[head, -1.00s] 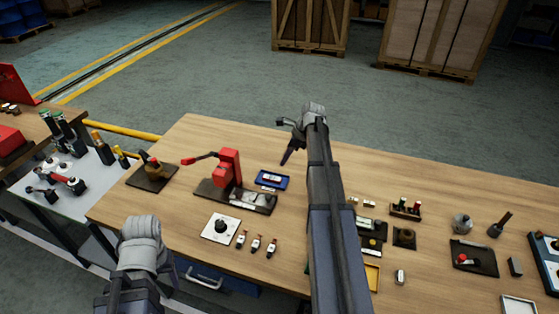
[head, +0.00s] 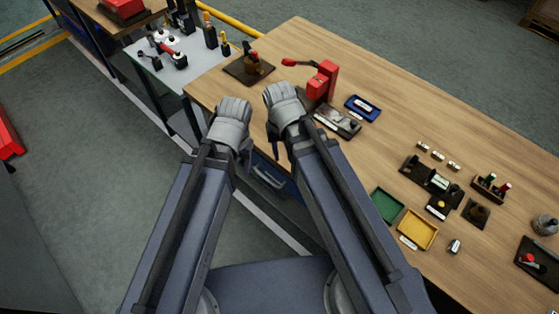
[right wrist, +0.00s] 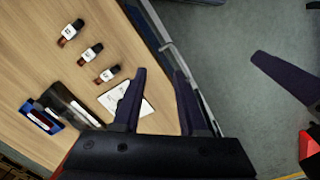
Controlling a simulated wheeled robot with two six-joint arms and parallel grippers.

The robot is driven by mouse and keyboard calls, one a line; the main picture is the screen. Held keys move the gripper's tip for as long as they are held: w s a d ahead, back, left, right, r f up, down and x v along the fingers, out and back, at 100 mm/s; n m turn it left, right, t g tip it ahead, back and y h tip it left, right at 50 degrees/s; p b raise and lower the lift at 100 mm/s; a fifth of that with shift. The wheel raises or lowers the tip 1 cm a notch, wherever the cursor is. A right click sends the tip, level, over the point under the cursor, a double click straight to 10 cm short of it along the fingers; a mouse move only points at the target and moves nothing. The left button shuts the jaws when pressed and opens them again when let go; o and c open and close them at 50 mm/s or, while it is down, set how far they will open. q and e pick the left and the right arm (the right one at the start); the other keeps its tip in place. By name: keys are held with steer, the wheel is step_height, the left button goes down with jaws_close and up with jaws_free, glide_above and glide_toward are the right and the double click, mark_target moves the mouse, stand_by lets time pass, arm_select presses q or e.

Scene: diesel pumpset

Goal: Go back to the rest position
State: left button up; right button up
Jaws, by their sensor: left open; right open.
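In the head view both my arms reach forward side by side, with the grippers close together at the table's near left edge. My left gripper (head: 246,158) is left of the edge, above the floor; it is open and I see nothing in it. My right gripper (head: 273,138) is just to its right, over the table edge. In the right wrist view my right gripper (right wrist: 160,88) has its two dark fingers apart with nothing between them. A dark finger at the right of that view appears to be my left gripper's.
The wooden table (head: 420,130) carries a red press (head: 322,80), a blue tray (head: 362,107), a green tray (head: 386,205) and a yellow tray (head: 418,230). Three small labelled parts (right wrist: 90,53) and a white plate (right wrist: 117,98) lie near my right gripper. A grey side table (head: 185,48) stands at the upper left.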

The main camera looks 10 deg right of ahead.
steer(key=s+n, duration=0.1)
steer(key=s+a+n, duration=0.1)
steer(key=s+n, duration=0.1)
steer(key=shift+s+a, duration=0.15)
steer(key=shift+a, duration=0.2)
stand_by(0.9)
